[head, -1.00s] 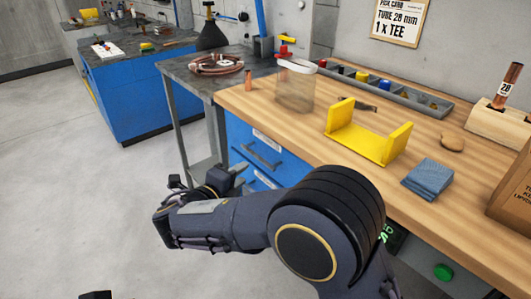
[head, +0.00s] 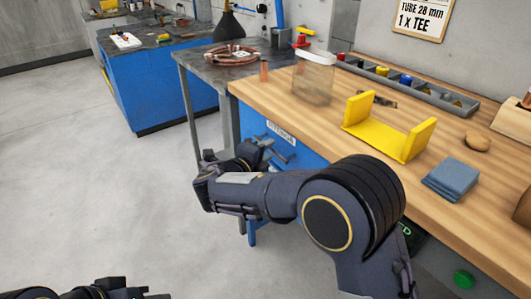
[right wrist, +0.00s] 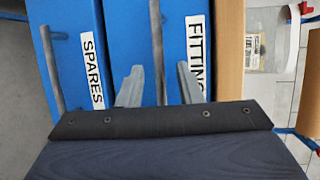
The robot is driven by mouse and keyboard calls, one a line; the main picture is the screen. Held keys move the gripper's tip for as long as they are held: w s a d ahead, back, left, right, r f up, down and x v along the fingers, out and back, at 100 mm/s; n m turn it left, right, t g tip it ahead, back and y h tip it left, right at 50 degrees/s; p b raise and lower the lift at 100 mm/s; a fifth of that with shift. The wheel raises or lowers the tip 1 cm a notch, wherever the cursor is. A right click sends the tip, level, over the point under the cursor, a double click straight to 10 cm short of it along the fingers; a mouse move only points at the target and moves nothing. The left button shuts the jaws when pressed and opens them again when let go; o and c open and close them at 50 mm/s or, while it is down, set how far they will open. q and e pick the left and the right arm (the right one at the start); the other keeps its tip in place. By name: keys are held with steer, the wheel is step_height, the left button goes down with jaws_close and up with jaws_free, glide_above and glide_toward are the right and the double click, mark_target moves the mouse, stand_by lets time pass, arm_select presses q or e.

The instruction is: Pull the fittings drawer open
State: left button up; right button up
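The blue fittings drawer front (head: 255,127) is under the wooden bench top and looks closed. Its grey bar handle (head: 287,157) is partly hidden by my right gripper. My right gripper (head: 268,152) is at the drawer front. In the right wrist view its two fingers (right wrist: 159,84) are apart, with the fittings handle (right wrist: 157,45) between them; contact is not clear. The FITTINGS label (right wrist: 197,55) is right of the handle there. My left gripper (head: 135,293) is at the bottom left edge, mostly cut off, away from the drawer.
The SPARES drawer (right wrist: 75,25), with its own handle (right wrist: 52,65), is beside the fittings drawer. The bench top (head: 310,120) carries a yellow bracket (head: 385,132), a clear container (head: 314,82) and a blue cloth (head: 452,178). The floor at left (head: 100,190) is clear.

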jaws_close()
arm_select(q)
steer(key=shift+r, duration=0.1)
arm_select(e)
steer(key=shift+s+a, duration=0.1)
